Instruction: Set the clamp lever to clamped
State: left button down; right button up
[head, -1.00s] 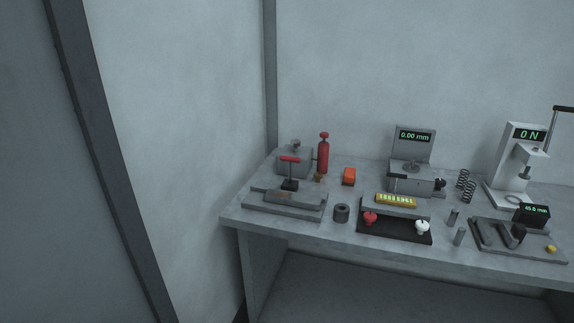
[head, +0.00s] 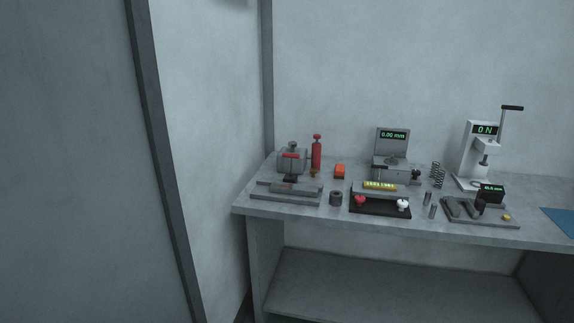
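A red-topped lever (head: 291,155) stands on a small black base (head: 290,179) at the left end of the bench in the head view. It looks like the clamp lever, but no label shows. Its red bar lies about level on an upright stem. It stands at the back of a low grey plate fixture (head: 270,195). Whether it is clamped cannot be told at this size. Neither of my grippers is in view.
A blue mat (head: 560,222) lies right.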

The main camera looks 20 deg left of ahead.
aim_at(289, 155)
jog(key=u, duration=0.3)
jog(key=i, duration=1.3)
jog(key=z, duration=0.55)
